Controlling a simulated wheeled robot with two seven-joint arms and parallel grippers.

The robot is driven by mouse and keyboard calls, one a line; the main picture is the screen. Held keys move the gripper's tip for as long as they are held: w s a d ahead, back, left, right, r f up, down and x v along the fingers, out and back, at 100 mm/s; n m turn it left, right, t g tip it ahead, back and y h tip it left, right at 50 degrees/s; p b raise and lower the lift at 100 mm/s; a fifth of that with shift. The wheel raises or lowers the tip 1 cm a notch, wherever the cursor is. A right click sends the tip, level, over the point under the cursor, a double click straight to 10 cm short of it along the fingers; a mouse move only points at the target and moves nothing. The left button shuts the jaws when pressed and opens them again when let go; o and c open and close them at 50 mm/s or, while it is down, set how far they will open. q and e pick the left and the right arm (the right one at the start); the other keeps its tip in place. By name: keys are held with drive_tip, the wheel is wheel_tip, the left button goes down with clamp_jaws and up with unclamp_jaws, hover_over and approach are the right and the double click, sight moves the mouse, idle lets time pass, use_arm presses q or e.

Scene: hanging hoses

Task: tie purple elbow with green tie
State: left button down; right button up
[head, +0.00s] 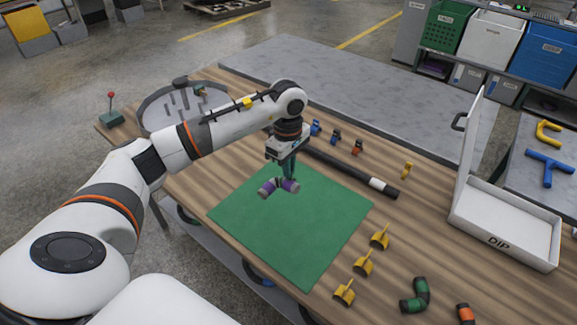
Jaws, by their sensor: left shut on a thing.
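The purple elbow (267,187), a short bent pipe with dark bands, shows over the far part of the green mat (300,235). My left gripper (289,174) points down at its middle, and the fingertips overlap the elbow in the picture. A dark teal-green piece (290,164) shows between the fingers; it looks like the green tie, but it is small and partly hidden. The gripper is shut on it. I cannot tell whether the piece touches or surrounds the elbow. My right gripper is not in view.
A black pole (345,171) lies behind the mat. Small blue (316,128), orange (357,147) and yellow (407,170) pieces stand beyond it. Yellow clips (364,264) and a green elbow (416,297) lie at right. A white open box (505,232) stands further right. The mat's front is clear.

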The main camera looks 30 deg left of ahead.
use_arm(q)
drive_tip(key=shift+f, duration=0.1)
idle(0.6)
drive_tip(key=shift+f+b, duration=0.95)
drive_tip(key=shift+f, duration=0.05)
drive_tip(key=c, duration=1.5)
unclamp_jaws()
